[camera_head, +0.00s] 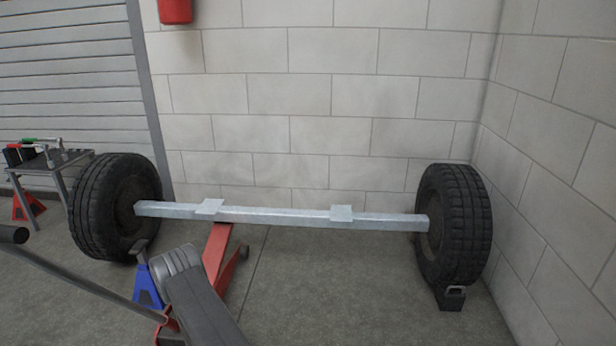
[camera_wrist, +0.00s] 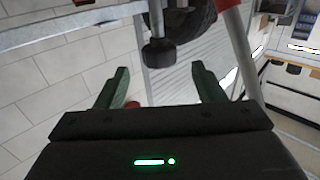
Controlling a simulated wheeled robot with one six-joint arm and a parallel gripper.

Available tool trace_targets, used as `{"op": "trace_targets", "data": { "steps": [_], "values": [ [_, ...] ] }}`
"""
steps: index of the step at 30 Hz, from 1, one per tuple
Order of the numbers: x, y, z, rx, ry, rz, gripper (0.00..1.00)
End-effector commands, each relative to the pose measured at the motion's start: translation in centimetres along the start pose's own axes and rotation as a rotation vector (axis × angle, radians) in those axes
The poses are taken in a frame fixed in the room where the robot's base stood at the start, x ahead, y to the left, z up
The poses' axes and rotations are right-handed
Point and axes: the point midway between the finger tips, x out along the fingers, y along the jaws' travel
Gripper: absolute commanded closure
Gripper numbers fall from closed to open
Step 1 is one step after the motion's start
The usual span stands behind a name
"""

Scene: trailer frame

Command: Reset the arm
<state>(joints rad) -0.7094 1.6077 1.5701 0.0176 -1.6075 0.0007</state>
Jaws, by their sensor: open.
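My gripper (camera_wrist: 161,78) shows in the wrist view with its two green fingers spread apart and nothing held between them. Beyond the fingers is a dark rounded knob-like end (camera_wrist: 160,52), apart from them as far as I can tell. In the head view my grey arm (camera_head: 195,295) reaches in from the bottom, left of the middle. My fingers are not visible there.
A metal axle beam (camera_head: 275,216) joins a left tire (camera_head: 95,205) and a right tire (camera_head: 463,225). A red jack (camera_head: 218,255) stands under it, a blue stand (camera_head: 147,287) nearby. A cart (camera_head: 70,158) is far left. Floor (camera_head: 340,285) is clear at centre right.

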Motion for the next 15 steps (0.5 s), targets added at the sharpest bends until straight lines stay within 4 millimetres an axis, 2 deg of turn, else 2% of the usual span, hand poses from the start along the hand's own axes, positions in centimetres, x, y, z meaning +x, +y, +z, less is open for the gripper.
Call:
{"op": "trace_targets", "data": {
  "steps": [3,9,15],
  "values": [
    [2.5,0.0,0.2,0.000,0.005,0.000,0.37],
    [6.3,0.0,0.2,0.000,0.004,0.000,0.37],
    [8.8,0.1,0.1,0.000,0.001,-0.003,0.37]
  ]
}}
